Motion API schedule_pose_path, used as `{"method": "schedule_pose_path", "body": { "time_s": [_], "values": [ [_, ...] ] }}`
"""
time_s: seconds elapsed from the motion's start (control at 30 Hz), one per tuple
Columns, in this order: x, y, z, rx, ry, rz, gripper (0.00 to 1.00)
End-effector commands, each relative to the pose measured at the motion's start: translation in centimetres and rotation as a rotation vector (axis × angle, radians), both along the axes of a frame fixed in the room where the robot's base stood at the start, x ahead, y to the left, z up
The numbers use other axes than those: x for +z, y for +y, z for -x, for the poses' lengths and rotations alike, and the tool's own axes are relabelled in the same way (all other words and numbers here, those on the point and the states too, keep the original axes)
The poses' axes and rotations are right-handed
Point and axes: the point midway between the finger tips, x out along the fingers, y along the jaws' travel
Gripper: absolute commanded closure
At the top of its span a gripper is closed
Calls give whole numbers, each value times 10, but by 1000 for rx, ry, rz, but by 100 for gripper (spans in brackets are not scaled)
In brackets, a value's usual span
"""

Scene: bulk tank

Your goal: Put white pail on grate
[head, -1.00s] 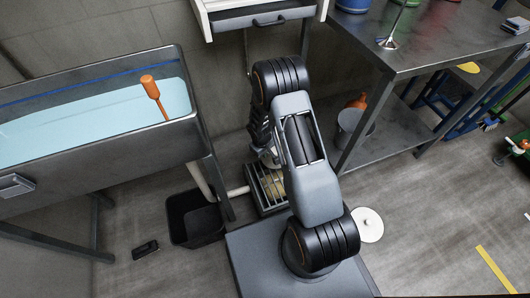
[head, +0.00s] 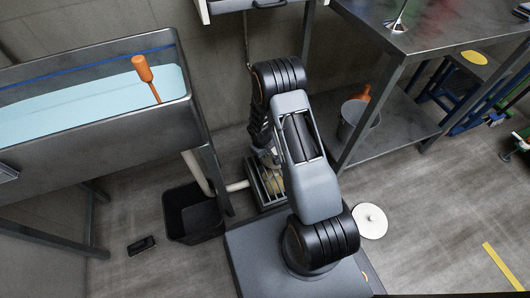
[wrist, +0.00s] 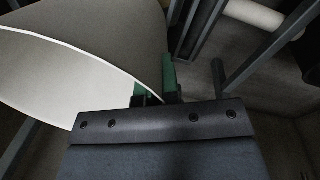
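The white pail (wrist: 75,50) fills the upper left of the wrist view, with its curved rim and pale wall close to the camera. My gripper (wrist: 154,88) has green finger pads on either side of the pail's rim and looks shut on it. In the head view my arm hides most of the gripper and the pail. The grate (head: 256,190) is a low metal frame with bars on the floor, behind my arm and partly covered by it. A yellowish patch shows among its bars. In the wrist view bars (wrist: 190,32) show right of the pail.
A steel tank (head: 100,130) of light blue liquid with an orange-handled tool (head: 145,72) stands left. A black bin (head: 195,212) and white pipe (head: 237,186) are beside the grate. A steel table (head: 440,35) with a grey bucket (head: 352,120) below is right. A white disc (head: 370,221) lies on the floor.

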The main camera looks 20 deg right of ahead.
Motion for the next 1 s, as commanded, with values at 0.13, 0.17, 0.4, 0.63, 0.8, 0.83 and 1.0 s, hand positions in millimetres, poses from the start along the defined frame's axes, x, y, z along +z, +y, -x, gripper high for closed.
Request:
{"method": "schedule_pose_path", "body": {
  "time_s": [0.13,0.17,0.4,0.63,0.8,0.83,1.0],
  "values": [
    [-1,0,0,0,-1,0,100],
    [-1,0,0,0,-1,0,100],
    [-6,0,0,0,-1,0,100],
    [-10,0,0,0,-1,0,100],
    [-11,0,0,0,-1,0,94],
    [-11,0,0,0,-1,0,91],
    [-11,0,0,0,0,0,74]
  ]
}}
